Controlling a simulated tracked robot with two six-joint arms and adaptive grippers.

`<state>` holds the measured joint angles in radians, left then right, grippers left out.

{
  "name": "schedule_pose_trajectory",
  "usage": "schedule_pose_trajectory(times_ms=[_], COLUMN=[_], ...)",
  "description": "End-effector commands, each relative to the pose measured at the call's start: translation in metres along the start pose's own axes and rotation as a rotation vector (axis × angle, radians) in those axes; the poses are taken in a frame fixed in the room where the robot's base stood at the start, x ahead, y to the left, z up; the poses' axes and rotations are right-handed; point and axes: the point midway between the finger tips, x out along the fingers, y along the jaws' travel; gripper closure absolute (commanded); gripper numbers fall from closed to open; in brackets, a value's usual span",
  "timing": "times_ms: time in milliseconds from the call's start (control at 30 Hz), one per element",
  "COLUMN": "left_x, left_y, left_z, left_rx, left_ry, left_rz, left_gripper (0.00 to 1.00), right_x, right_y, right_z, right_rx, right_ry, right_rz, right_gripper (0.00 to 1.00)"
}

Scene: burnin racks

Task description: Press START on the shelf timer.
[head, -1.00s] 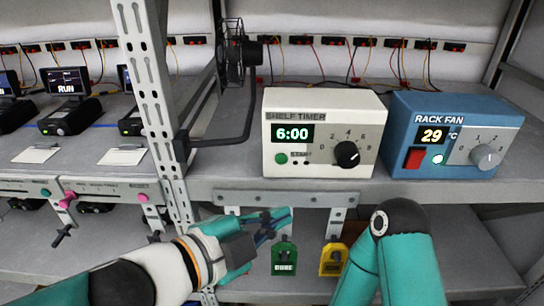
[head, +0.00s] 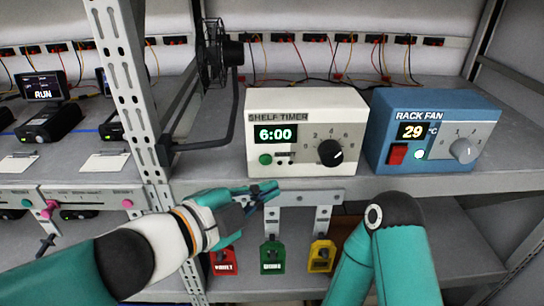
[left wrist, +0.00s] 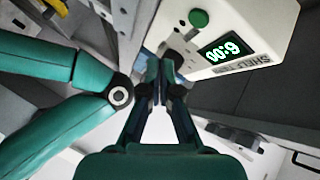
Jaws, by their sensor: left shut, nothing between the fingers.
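The shelf timer (head: 306,108) is a white box on the shelf with a green display reading 6:00. A round green button (head: 265,160) sits at its lower left and a black knob (head: 331,152) at its lower right. My left gripper (head: 272,188) is shut and empty, just below and in front of the timer's lower left, under the button. In the left wrist view the shut fingertips (left wrist: 160,66) point toward the timer's front, and the green button (left wrist: 198,18) shows above and right of them, apart from them. My right gripper is not in view; only my right arm shows.
A blue rack fan box (head: 432,128) reading 29 stands right of the timer. A metal upright (head: 131,85) and a small black fan (head: 212,55) are to the left. Red, green (head: 271,255) and yellow tags hang below the shelf edge.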

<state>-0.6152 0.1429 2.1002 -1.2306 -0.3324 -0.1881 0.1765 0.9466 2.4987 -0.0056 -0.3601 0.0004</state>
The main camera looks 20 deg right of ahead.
Motion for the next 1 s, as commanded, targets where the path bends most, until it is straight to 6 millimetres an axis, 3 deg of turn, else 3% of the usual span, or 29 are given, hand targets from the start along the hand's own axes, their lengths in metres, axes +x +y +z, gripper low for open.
schedule_pose_trajectory(times_ms=[400,1000], left_x=[0.027,0.028], left_y=[-0.020,-0.021], left_z=[0.020,0.021], left_rx=[-0.001,0.000], left_ry=[0.000,-0.001], left_rz=[0.000,-0.001], left_gripper=[1.00,1.00], right_x=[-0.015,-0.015], right_y=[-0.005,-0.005], right_z=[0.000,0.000], right_rx=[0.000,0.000], right_ry=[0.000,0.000], right_rz=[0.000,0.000], right_gripper=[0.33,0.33])
